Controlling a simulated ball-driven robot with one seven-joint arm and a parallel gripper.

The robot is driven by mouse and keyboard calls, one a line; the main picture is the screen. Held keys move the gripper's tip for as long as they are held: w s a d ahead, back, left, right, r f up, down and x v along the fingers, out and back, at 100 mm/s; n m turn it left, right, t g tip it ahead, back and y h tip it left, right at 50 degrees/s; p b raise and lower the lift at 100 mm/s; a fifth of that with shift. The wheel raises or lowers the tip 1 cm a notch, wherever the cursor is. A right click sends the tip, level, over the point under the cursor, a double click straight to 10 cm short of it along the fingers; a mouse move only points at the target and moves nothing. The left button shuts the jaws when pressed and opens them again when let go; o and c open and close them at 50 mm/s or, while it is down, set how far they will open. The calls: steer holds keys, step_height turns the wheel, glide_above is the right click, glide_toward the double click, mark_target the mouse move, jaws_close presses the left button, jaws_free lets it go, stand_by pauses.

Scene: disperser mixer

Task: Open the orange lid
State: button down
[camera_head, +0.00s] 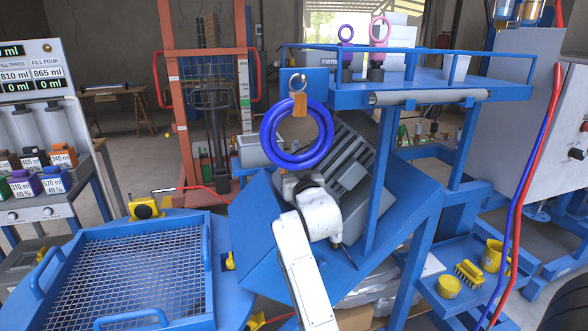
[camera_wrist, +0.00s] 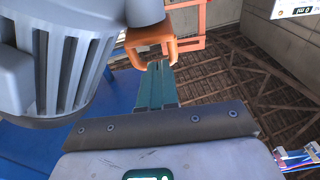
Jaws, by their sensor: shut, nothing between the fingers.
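In the wrist view my gripper (camera_wrist: 157,66) is shut, its two green fingers side by side with nothing between them. An orange U-shaped piece (camera_wrist: 152,34) is just beyond the fingertips; its prongs straddle them, and I cannot tell whether they touch. In the head view a small orange piece (camera_head: 300,103) hangs below a metal ring, in front of the top of a blue double ring (camera_head: 268,134). I cannot tell whether either orange piece is the lid. The fingers are not clear in the head view; my white arm rises below the blue ring.
A grey ribbed motor (camera_head: 342,165) sits behind my arm and fills the left of the wrist view (camera_wrist: 62,55). A blue platform (camera_head: 440,92) stands at upper right. A blue mesh-topped bin (camera_head: 215,300) is at lower left. Blue and red hoses (camera_head: 522,200) hang at right.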

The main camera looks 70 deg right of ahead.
steer(key=w+d+r, duration=0.1)
steer(key=w+d+r+p, duration=0.1)
steer(key=r, duration=0.1)
steer(key=shift+w+d+r, duration=0.1)
steer(key=shift+w+d, duration=0.05)
steer(key=shift+d, duration=0.2)
steer(key=shift+w+d+r, duration=0.15)
steer(key=shift+w+d, duration=0.3)
steer(key=shift+d, duration=0.1)
stand_by(1.0)
